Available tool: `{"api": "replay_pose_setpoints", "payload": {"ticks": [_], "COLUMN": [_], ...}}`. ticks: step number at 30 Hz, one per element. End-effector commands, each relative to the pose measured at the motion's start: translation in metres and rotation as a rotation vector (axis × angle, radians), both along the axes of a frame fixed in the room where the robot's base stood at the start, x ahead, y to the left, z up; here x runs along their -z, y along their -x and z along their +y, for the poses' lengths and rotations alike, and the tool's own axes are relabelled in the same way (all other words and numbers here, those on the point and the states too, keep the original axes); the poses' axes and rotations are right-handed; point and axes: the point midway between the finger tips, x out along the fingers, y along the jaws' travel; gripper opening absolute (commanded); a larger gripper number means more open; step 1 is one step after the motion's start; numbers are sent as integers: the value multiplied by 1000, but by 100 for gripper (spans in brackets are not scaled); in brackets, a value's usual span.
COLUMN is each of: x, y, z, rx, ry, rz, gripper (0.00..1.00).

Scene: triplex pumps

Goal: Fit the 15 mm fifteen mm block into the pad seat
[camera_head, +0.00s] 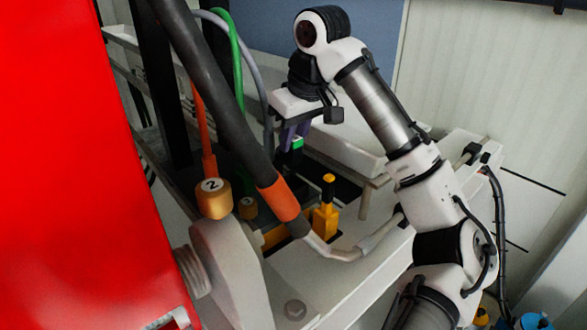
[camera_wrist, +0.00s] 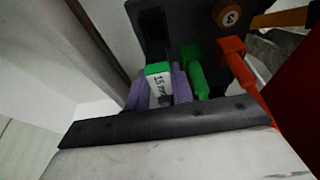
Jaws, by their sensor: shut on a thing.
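The 15 mm block (camera_wrist: 159,88) is white with a green end, and its label reads along its face in the wrist view. My gripper (camera_wrist: 159,92) has purple fingers on both sides of the block and is shut on it. In the head view my gripper (camera_head: 290,137) points down over the pump deck, with the block's green part (camera_head: 297,143) showing between the fingers. In the wrist view a dark plate (camera_wrist: 185,30) with a narrow upright part lies just beyond the block. I cannot tell which surface is the pad seat, or whether the block touches it.
A yellow-and-black fitting (camera_head: 326,212) stands on the deck below my gripper. A thick black hose with an orange sleeve (camera_head: 279,200) crosses in front. An orange knob marked 2 (camera_head: 212,198) and a large red panel (camera_head: 80,180) are at left. Green (camera_wrist: 195,75) and orange (camera_wrist: 236,62) parts stand beside the block.

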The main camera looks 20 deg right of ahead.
Motion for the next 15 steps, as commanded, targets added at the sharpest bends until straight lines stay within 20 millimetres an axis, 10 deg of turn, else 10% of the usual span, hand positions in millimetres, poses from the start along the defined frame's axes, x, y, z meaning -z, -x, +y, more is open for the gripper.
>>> {"api": "replay_pose_setpoints", "payload": {"ticks": [15], "x": [59], "y": [0], "z": [0], "rx": [0], "ry": [-3], "rz": [2], "gripper": [0]}}
